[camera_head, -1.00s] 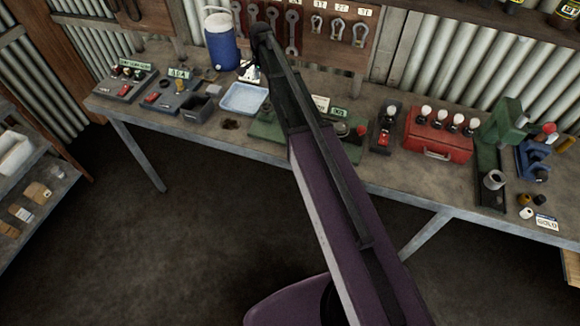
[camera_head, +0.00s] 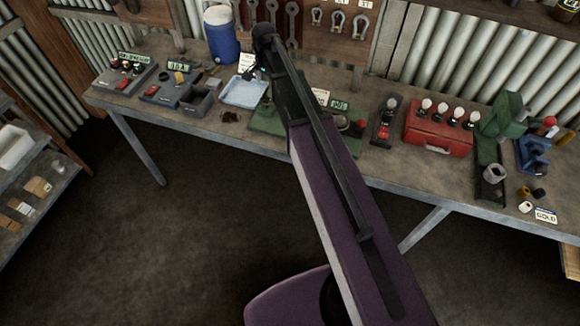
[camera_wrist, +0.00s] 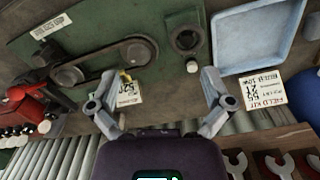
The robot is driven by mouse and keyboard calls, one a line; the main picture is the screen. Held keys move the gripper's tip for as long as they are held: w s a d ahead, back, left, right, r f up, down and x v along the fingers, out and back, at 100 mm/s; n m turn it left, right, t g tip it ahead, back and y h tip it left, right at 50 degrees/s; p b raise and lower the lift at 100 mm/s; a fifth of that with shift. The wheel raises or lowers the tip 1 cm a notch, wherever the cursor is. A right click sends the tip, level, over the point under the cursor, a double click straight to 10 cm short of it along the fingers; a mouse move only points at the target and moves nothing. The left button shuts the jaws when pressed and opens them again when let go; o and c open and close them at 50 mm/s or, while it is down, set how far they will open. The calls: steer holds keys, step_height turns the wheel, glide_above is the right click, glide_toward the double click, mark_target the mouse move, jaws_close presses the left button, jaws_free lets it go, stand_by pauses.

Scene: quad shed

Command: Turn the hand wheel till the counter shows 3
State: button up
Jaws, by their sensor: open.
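In the wrist view a green base plate (camera_wrist: 85,40) carries a dark belt (camera_wrist: 105,60) running around two round pulleys. A grey round wheel (camera_wrist: 139,51) sits at one belt end, with a small yellow part near it. I cannot tell for sure which round part is the hand wheel. A dark ring-shaped fitting (camera_wrist: 186,39) stands on the same plate. My gripper (camera_wrist: 160,76) is open and empty, its fingers spread over the plate's bench-back edge. In the head view my arm hides much of the green plate (camera_head: 268,122). A small green display (camera_head: 340,105) stands behind it, its digits too small to read surely.
A pale blue tray (camera_head: 243,92) lies left of the plate, with a blue drum (camera_head: 221,36) behind. A red switch unit (camera_head: 384,132) and a red box (camera_head: 438,130) stand to the right. A tool board (camera_head: 320,35) rises behind. The floor before the bench is clear.

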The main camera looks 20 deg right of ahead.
steer(key=s+f+n+b, duration=0.5)
steer(key=s+f+b, duration=0.1)
steer(key=s, duration=0.6)
steer(key=s+f+n+b, duration=0.5)
steer(key=s+f+b, duration=0.1)
steer(key=s, duration=0.7)
steer(key=shift+s+d+f, duration=0.15)
steer(key=shift+s+f, duration=0.05)
steer(key=shift+f, duration=0.25)
steer(key=shift+s, duration=0.1)
stand_by(1.1)
steer(key=w+r+m+p, duration=0.5)
steer(key=w+m, duration=0.1)
steer(key=w, duration=0.4)
steer(key=w+r+m+p, duration=0.5)
steer(key=w+m, duration=0.1)
steer(key=w, duration=0.4)
steer(key=w+r+m+p, duration=0.5)
steer(key=w+m, duration=0.1)
steer(key=w, duration=0.5)
steer(key=shift+a+r+m, duration=0.2)
steer(key=shift+r+m, duration=0.2)
